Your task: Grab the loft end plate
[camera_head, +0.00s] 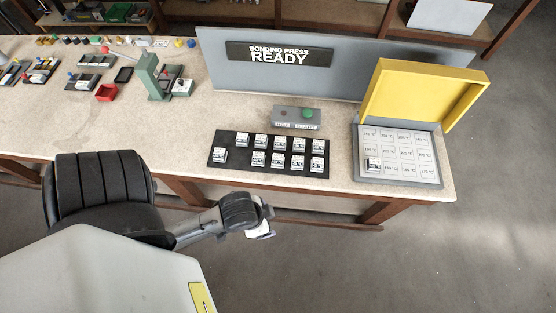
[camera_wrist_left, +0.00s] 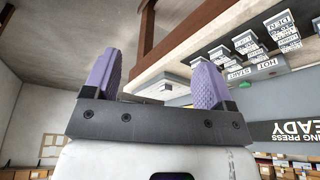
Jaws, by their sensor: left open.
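Several small white end plates stand in two rows on a black tray (camera_head: 213,163) on the bench. Their labels are too small to read in the head view, so I cannot tell which is the loft end plate. In the left wrist view some labelled plates (camera_wrist_left: 284,32) show at the upper right, tilted; one seems to read DEN. My left gripper (camera_head: 264,230) is in front of the bench edge, apart from the tray. In its wrist view the purple fingers (camera_wrist_left: 155,76) are spread, with nothing between them. My right gripper is not in view.
A grey button box (camera_head: 296,117) stands behind the tray. A press with a raised yellow lid (camera_head: 425,88) and a grid of labelled cells is on the right; one plate (camera_head: 373,165) sits in it. A green stand (camera_head: 150,78) and a red bin (camera_head: 106,93) are left.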

